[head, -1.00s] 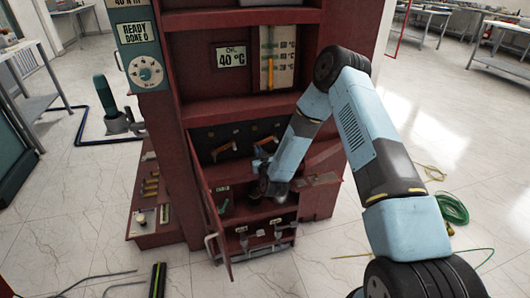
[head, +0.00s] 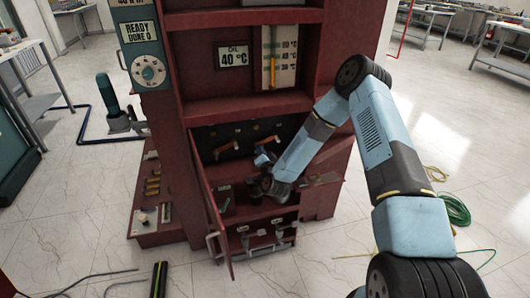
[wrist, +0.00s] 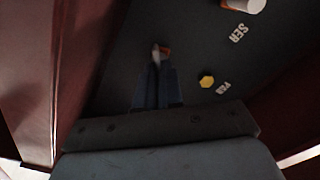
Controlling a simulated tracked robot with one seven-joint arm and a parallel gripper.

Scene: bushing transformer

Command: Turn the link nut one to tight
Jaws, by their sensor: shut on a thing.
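My gripper (wrist: 157,88) reaches up to the dark panel in the wrist view. Its fingers are close together and shut on a small grey and orange part (wrist: 161,49), mostly hidden, so I cannot tell for sure that it is link nut one. A yellow hexagonal nut (wrist: 207,80) sits apart, to the right of the fingers, beside a white label. In the head view my gripper (head: 263,159) is inside the open lower compartment of the red cabinet (head: 330,180), below the copper-coloured bars (head: 226,147) on the dark back panel.
The compartment's red door (head: 214,215) stands open at the left, close to my wrist. A white cylinder (wrist: 243,4) sticks out near the "SER" lettering. A dial panel (head: 148,68) reads "READY DONE 0". A green hose coil (head: 455,209) lies on the floor at right.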

